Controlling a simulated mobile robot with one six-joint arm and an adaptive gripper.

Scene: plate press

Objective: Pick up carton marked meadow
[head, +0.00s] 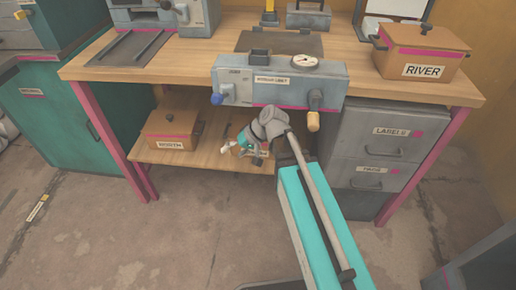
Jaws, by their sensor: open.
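My gripper (231,145) is in front of the lower shelf, below the bench-top machine, with its fingers open and pointing left. A label and a bit of brown (258,153) show just behind it on the shelf. My wrist hides most of that thing, and I cannot read its label. No carton with a readable meadow label is in view. A brown carton whose label seems to read NORTH (172,130) sits on the shelf's left side. A brown carton marked RIVER (421,53) stands on the bench top at the right.
The wooden bench (158,66) has pink legs. A grey machine with knobs (279,82) hangs at its front edge, above my gripper. Grey drawers (373,146) close off the right side, and a teal cabinet (60,125) stands at left. The floor at front left is mostly clear.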

